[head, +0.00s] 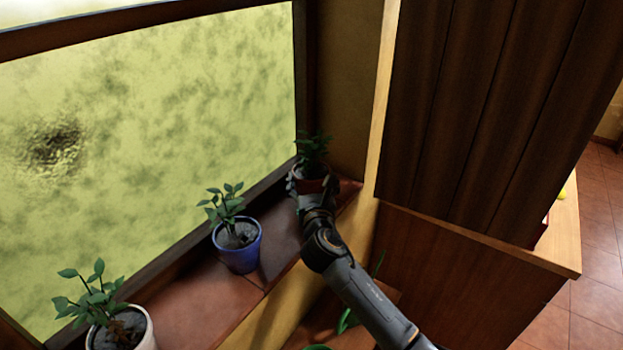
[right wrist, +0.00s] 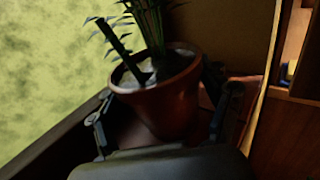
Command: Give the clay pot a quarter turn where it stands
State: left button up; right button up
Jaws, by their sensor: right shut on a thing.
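The clay pot (right wrist: 165,107) is reddish-brown with a green leafy plant in grey soil. It stands on the tiled window sill at the far end, by the corner. In the head view the clay pot (head: 312,184) is partly hidden by my right gripper (head: 311,187). In the right wrist view the fingers of my right gripper (right wrist: 165,105) lie on both sides of the pot, shut on it. The pot looks slightly tilted in the wrist view, which may come from the camera angle. My left gripper is not in view.
A blue pot (head: 238,250) with a plant stands nearer on the sill, and a white pot (head: 124,332) with a plant is at the lower left. The window frame (head: 190,258) runs behind them. A dark wooden cabinet (head: 480,110) stands close on the right.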

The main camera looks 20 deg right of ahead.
jog(key=o, duration=1.8)
jog(key=shift+r, duration=0.1)
jog(key=shift+c, duration=0.2)
